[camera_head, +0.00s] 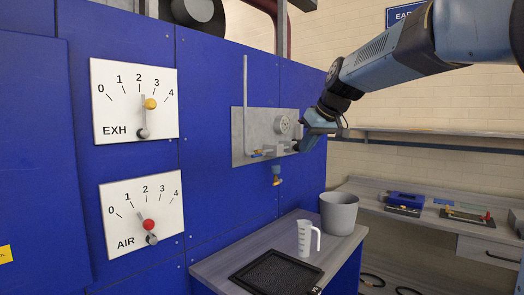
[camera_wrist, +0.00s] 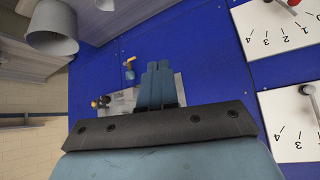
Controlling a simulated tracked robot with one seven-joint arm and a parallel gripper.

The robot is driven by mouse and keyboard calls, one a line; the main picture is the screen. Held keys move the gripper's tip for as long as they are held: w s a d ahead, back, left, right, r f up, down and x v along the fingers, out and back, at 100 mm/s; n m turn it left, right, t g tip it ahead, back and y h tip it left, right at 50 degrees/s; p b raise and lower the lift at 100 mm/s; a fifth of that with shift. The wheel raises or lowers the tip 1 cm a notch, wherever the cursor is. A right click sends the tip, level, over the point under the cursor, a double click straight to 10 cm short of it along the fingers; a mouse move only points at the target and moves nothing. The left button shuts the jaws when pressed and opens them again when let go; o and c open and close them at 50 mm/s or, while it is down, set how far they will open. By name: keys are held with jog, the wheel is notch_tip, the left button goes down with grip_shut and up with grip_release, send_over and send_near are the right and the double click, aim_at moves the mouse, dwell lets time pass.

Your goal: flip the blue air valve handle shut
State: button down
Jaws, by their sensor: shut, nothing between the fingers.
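A grey metal plate (camera_head: 240,132) is mounted on the blue wall panel, with a round gauge (camera_head: 283,124) on it. A small orange fitting with a bluish part (camera_head: 258,154) sits low on the plate. A small yellow and blue fitting (camera_head: 276,176) hangs just below the plate; it also shows in the wrist view (camera_wrist: 130,70). I cannot tell for sure which is the air valve handle or how it is turned. My gripper (camera_head: 299,146) is at the plate's right side, fingers shut and empty in the wrist view (camera_wrist: 160,68), partly covering the plate (camera_wrist: 122,103).
EXH (camera_head: 120,115) and AIR (camera_head: 120,235) dial panels are at left. A thin upright pipe (camera_head: 245,85) rises along the plate. Below, a bench holds a grey bucket (camera_head: 339,213), a measuring jug (camera_head: 304,240) and a black tray (camera_head: 275,273).

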jog(key=w+a+r+n+y, duration=0.2)
jog(key=w+a, duration=0.1)
jog(key=w, duration=0.8)
jog(key=w+a+r+n+y, duration=0.2)
jog(key=w+a, duration=0.2)
jog(key=w, duration=0.7)
jog(key=shift+a, duration=0.1)
send_over(259, 155)
jog(key=s+d, duration=0.1)
jog(key=s, duration=0.2)
notch_tip(259, 155, down, 5)
jog(key=shift+w+a+f, duration=0.1)
jog(key=shift+w+f, duration=0.1)
jog(key=shift+f, duration=0.95)
jog(key=shift+w+a+f, duration=0.1)
jog(key=shift+w+f, duration=0.1)
jog(key=shift+f, duration=0.9)
